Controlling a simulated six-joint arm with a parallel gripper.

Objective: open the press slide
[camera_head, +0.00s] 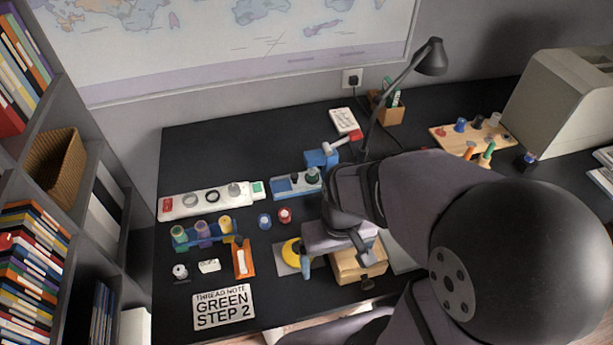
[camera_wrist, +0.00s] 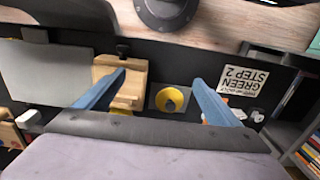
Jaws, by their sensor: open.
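The press (camera_head: 323,157) is a blue device with a red-ended lever at the back middle of the desk. A blue base strip (camera_head: 290,187) with dark round parts extends left of it. I cannot tell which part is the slide or whether it is open, as my arm covers the area to the right. My gripper (camera_head: 335,256) is open and empty above the front of the desk, well in front of the press. In the wrist view its blue fingers (camera_wrist: 158,78) are spread, with a yellow ring (camera_wrist: 169,99) and a wooden box (camera_wrist: 131,75) beyond them.
A white strip (camera_head: 212,202) with rings lies left of the press. Coloured spools (camera_head: 203,233), small red and blue pieces, and an orange tray (camera_head: 244,273) stand left of my gripper. A card (camera_head: 222,307) reads "THREAD NOTE GREEN STEP 2". A black lamp (camera_head: 432,58) stands behind my arm.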

